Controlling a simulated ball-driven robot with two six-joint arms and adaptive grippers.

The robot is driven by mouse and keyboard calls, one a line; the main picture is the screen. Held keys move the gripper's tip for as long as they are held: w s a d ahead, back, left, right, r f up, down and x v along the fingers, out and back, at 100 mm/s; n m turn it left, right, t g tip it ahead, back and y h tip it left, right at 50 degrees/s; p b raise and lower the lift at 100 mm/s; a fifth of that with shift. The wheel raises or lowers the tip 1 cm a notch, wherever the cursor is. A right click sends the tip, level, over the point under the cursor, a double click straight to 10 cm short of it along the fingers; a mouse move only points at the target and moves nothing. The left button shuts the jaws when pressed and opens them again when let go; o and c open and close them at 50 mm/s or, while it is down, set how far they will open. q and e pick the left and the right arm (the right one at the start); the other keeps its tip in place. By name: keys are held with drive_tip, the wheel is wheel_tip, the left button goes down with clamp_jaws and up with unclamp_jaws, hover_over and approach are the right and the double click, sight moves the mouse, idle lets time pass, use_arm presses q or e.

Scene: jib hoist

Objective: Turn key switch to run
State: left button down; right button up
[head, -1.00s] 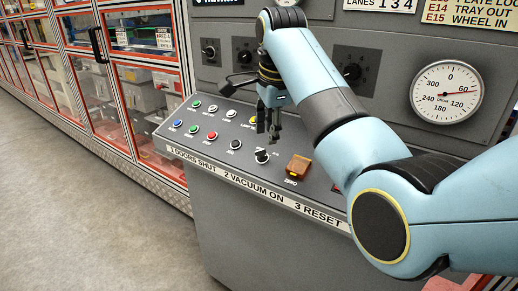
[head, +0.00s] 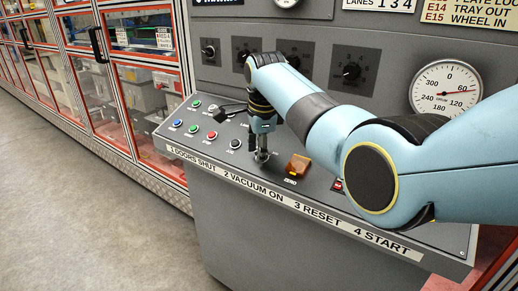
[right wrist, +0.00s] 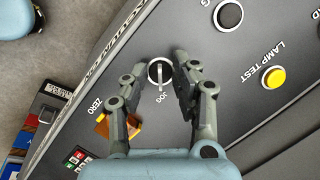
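The key switch (right wrist: 160,71) is a round dark switch with a pale upright bar across its face, seen in the right wrist view. The label JOG stands just below it in that view. I see no readable RUN label. My right gripper (right wrist: 160,72) is open, with one finger on each side of the switch and a gap to it on both sides. In the head view my right gripper (head: 262,152) points down at the sloping console and its fingers mostly hide the switch. My left gripper is not in view.
The console (head: 215,235) carries an orange ZERO button (head: 299,164) close to the gripper, a black button (right wrist: 229,14) and a yellow LAMP TEST button (right wrist: 273,78). A dial gauge (head: 445,92) and knobs (head: 354,68) are on the upright panel behind. Glass-doored cabinets (head: 145,100) stand left.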

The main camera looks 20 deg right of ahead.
clamp_jaws()
